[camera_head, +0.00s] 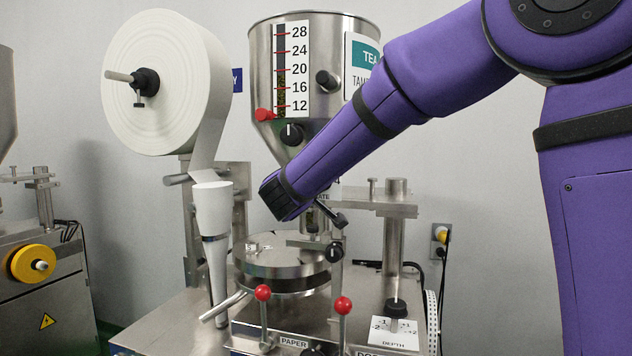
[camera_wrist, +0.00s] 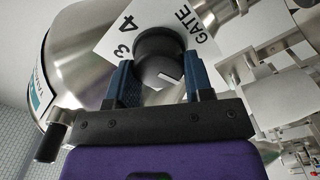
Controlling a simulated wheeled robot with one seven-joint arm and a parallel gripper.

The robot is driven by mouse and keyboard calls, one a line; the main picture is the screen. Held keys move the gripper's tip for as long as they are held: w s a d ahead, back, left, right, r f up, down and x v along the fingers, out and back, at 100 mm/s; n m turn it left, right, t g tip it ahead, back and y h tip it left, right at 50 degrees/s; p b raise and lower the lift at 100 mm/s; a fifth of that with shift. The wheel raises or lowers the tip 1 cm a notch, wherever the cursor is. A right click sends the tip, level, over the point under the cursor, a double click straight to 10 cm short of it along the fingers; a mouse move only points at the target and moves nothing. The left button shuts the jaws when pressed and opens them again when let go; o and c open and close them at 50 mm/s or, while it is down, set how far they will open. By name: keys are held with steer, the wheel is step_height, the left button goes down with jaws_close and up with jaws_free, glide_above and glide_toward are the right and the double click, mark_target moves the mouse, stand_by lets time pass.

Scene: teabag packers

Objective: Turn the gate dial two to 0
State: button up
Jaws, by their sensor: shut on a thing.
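The gate dial (camera_wrist: 160,55) is a round black knob with a short white pointer line. It sits on a white plate (camera_wrist: 118,40) that reads GATE and shows the numbers 3 and 4. In the wrist view my gripper (camera_wrist: 161,82) has its two blue fingers on either side of the knob, shut on it. The white line lies between the fingers, on the near side. The rest of the scale, including any 0, is hidden or out of view. In the head view my dark gripper (camera_head: 281,197) is in front of the machine below the hopper, and the dial is hidden behind it.
The steel hopper (camera_head: 262,70) with a level scale and black knobs is above my gripper. A paper roll (camera_head: 160,85) is at the left. Red-knobbed levers (camera_head: 263,293) and a round steel table (camera_head: 275,262) are below. A depth dial (camera_head: 396,308) is at lower right.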

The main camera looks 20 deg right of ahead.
steer(key=shift+f+n, duration=0.15)
steer(key=shift+n, duration=2.4)
steer(key=shift+f+n, duration=0.15)
steer(key=shift+n, duration=2.45)
steer(key=shift+f+n, duration=0.15)
steer(key=shift+n, duration=2.4)
steer(key=o, duration=0.9)
steer(key=v, duration=1.1)
